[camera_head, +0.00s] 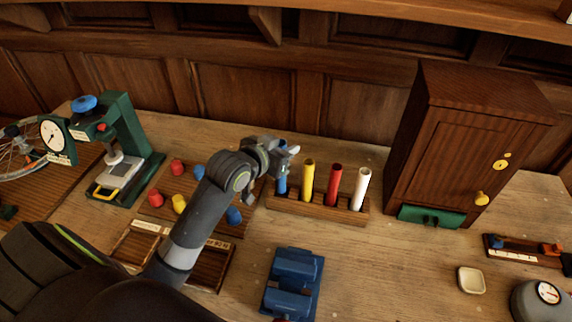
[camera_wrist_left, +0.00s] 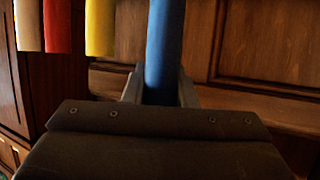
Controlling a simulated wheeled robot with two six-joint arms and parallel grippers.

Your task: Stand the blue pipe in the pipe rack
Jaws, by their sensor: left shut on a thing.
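The blue pipe (camera_head: 281,184) is upright at the left end of the wooden pipe rack (camera_head: 318,209). My left gripper (camera_head: 287,154) is shut on its upper part. The wrist view shows the blue pipe (camera_wrist_left: 165,50) between my left gripper's fingers (camera_wrist_left: 160,88). The pipe's lower end appears at the rack's left slot, but I cannot tell how deep it sits. A yellow pipe (camera_head: 308,180), a red pipe (camera_head: 334,184) and a white pipe (camera_head: 360,188) stand in the rack to its right. My right gripper is not in view.
A brown cabinet (camera_head: 450,140) stands right of the rack. A blue block-like fixture (camera_head: 292,282) lies in front of it. The bench between fixture and small dish (camera_head: 471,280) is clear.

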